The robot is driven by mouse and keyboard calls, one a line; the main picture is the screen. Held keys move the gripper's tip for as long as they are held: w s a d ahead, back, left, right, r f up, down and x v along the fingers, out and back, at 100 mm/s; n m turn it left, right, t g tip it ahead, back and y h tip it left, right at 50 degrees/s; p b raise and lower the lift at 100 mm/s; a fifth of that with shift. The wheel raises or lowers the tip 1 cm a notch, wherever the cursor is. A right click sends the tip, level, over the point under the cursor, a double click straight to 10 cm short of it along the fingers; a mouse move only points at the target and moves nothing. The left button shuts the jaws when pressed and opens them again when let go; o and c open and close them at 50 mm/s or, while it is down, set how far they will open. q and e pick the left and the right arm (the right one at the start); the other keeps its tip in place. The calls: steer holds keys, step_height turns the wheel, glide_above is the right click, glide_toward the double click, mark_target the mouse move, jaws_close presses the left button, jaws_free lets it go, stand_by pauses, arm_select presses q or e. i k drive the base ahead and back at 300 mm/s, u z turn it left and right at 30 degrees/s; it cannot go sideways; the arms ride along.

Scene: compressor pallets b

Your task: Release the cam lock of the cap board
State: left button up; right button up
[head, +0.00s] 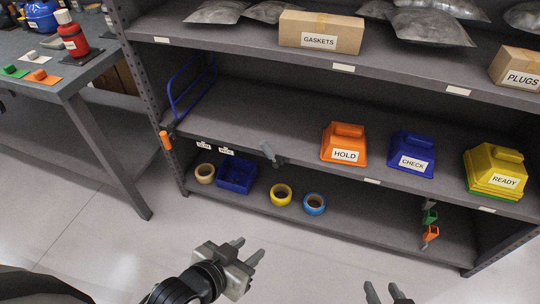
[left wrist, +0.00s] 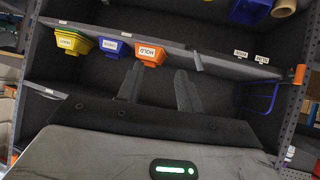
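No part carries a readable "cap board" or cam lock label, so I cannot tell for sure which it is. A grey lever (head: 269,153) stands at the front edge of the middle shelf; it also shows in the left wrist view (left wrist: 197,60). An orange handle (head: 165,140) sits on the left shelf post, and it shows at the right of the left wrist view (left wrist: 299,74). My left gripper (head: 249,248) is open and empty, in front of and below the shelf, apart from both; its spread fingers show in the wrist view (left wrist: 159,82). My right gripper (head: 382,286) is open at the bottom edge.
Orange HOLD (head: 343,131), blue CHECK (head: 411,142) and yellow READY (head: 489,160) bins stand on the middle shelf (head: 300,118). A blue wire frame (head: 184,85) stands at its left end. Tape rolls (head: 281,195) and a blue bin (head: 236,174) lie below. The floor in front is clear.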

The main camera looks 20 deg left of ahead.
mark_target(263, 144)
steer(key=u, duration=0.05)
steer(key=k, duration=0.55)
steer(key=z, duration=0.7)
steer(key=i, duration=1.15)
steer(key=u, duration=0.8)
